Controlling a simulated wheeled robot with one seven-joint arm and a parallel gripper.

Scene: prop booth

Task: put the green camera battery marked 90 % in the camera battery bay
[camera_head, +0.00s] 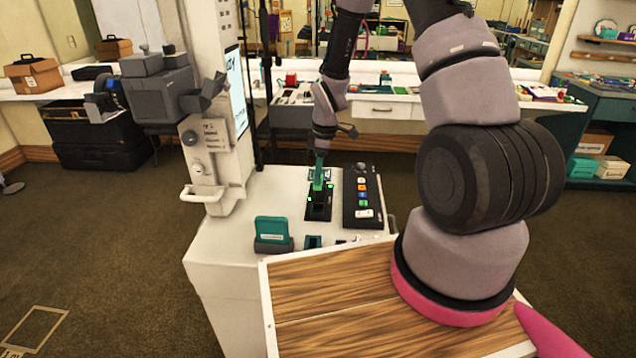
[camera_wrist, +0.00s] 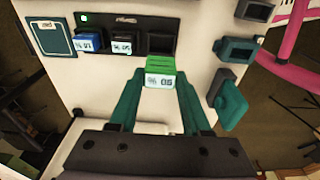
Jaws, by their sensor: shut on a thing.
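My gripper (camera_wrist: 158,82) is shut on a green battery (camera_wrist: 159,68), held between its two teal fingers. The battery's white label is upside down in the wrist view; its figure is too blurred to read surely. The battery is by the empty right-hand slot of a black three-slot holder (camera_wrist: 124,22); whether it touches cannot be told. A blue battery (camera_wrist: 88,42) fills the left slot and a black battery (camera_wrist: 122,45) the middle one. In the head view my gripper (camera_head: 319,176) points down over the black holder (camera_head: 318,210). I cannot tell which part is the camera's bay.
A button panel (camera_head: 362,196) is right of the black holder. A large camera (camera_head: 158,88) and a white column (camera_head: 208,130) stand left.

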